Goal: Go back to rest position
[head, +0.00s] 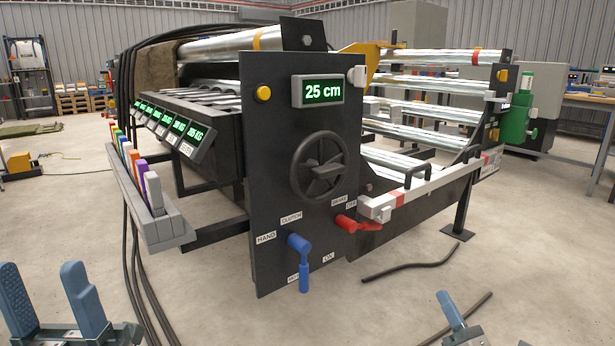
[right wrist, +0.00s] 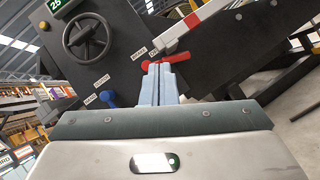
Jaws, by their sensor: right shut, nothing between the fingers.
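My right gripper (head: 451,308) is at the bottom right of the head view, low in front of the machine. In the right wrist view its two light blue fingers (right wrist: 160,84) are pressed together with nothing between them. My left gripper (head: 42,284) is at the bottom left of the head view, its two blue fingers upright and well apart, with nothing between them. Neither gripper touches the machine in the head view. The machine's dark front panel (head: 270,190) carries a handwheel (head: 319,165), a blue lever (head: 300,250) pointing down and a red lever (head: 356,224).
A display (head: 318,91) reads 25 cm. A rack of coloured tabs (head: 150,215) juts out at the panel's left. A white bar (head: 420,190) juts out at right. Black cables (head: 140,270) run down to the floor, and dark hoses (head: 410,265) lie at right. Concrete floor is open around.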

